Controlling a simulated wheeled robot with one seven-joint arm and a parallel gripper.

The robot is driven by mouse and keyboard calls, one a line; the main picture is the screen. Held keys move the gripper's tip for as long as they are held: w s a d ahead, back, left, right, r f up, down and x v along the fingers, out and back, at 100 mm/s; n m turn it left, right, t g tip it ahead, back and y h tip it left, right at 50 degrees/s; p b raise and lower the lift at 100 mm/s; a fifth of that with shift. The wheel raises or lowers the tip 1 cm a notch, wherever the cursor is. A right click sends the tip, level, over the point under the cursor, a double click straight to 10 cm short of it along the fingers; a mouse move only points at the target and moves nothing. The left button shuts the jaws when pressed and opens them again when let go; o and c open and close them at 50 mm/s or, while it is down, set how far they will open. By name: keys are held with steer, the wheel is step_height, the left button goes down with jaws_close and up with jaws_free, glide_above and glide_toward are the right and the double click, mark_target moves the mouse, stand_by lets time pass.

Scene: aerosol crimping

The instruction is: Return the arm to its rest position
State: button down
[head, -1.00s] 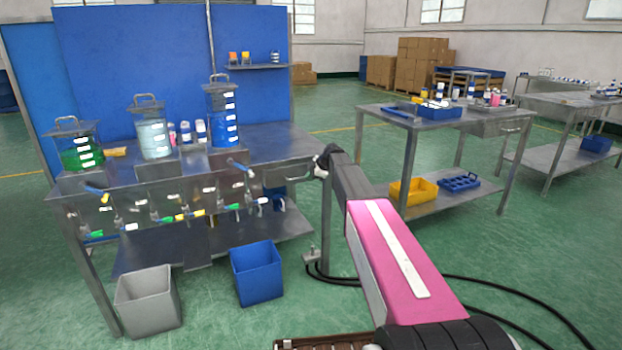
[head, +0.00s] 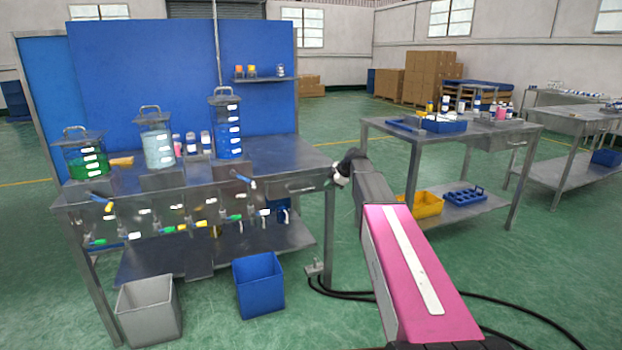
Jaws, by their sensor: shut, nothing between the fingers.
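My arm reaches out from the bottom of the head view, with a pink link and a grey link beyond it. At its far end is my gripper (head: 341,180), a small black and white shape beside the right end of the steel dispensing bench (head: 290,160). It is small and its fingers are hard to make out; it is shut and holds nothing. I cannot tell whether it is clear of the bench edge.
The bench bears green (head: 85,160), pale (head: 157,148) and blue (head: 227,130) vessels. A grey bin (head: 150,310) and a blue bin (head: 259,284) stand on the floor before it. A second steel table (head: 490,135) stands to the right. Floor cables (head: 510,307) run at lower right.

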steer(key=s+d+f+m+g+h, duration=0.1)
steer(key=s+f+m, duration=0.5)
steer(key=s, duration=0.6)
steer(key=s+d+f+m+g+h, duration=0.1)
steer(key=s+f+m+h, duration=0.2)
steer(key=s, duration=0.9)
steer(key=s+d+f+m+g+h, duration=0.1)
steer(key=s+f+m+g+h, duration=0.1)
steer(key=s+f+m, duration=0.8)
step_height(320, 180, down, 2)
steer(key=shift+s+f, duration=0.25)
steer(key=shift+s, duration=0.75)
steer(key=shift+d, duration=0.1)
